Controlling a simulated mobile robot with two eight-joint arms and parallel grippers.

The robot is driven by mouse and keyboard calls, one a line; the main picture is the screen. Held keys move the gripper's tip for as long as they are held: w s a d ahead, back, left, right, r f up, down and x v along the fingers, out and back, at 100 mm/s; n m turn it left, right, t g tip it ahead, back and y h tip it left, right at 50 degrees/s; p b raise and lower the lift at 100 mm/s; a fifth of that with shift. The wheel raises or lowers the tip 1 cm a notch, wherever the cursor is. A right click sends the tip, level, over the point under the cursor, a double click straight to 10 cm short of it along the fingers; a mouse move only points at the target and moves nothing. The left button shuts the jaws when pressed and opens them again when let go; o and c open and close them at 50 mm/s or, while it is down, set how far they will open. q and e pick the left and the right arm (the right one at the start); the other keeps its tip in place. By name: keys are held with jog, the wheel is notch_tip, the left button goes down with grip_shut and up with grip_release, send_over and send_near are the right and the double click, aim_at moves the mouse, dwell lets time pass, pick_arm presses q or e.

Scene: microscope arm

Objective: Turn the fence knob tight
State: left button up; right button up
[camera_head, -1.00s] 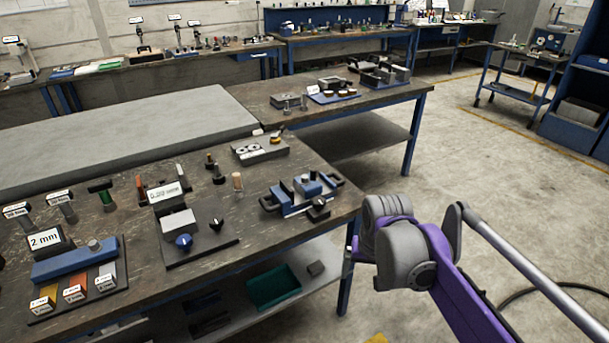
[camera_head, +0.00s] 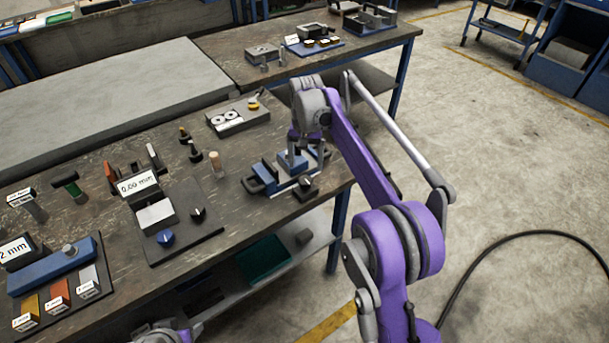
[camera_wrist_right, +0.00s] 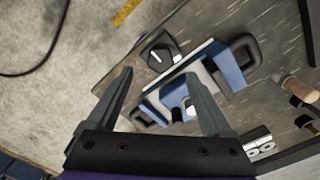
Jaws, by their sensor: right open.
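A black knob with a white pointer line (camera_wrist_right: 160,55) sits on a dark plate beside a blue fixture (camera_wrist_right: 232,72) with black handles. In the head view the same black knob (camera_head: 307,187) is at the front right of the fixture (camera_head: 264,173), near the bench edge. No label shows which knob is the fence knob. My right gripper (camera_wrist_right: 158,77) is open and empty, its fingers pointing toward the knob and the fixture, apart from the knob. In the head view my right arm hides part of the fixture.
Left of the fixture is a display unit (camera_head: 140,184) with a blue knob (camera_head: 165,237) and a black knob (camera_head: 198,214). A wooden peg (camera_head: 216,164) stands between. A blue bar (camera_head: 50,268) with a grey knob lies far left.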

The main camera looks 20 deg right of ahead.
aim_at(306, 179)
notch_tip(306, 179, down, 7)
jog(key=shift+w+r, duration=0.1)
dwell(0.3)
grip_shut()
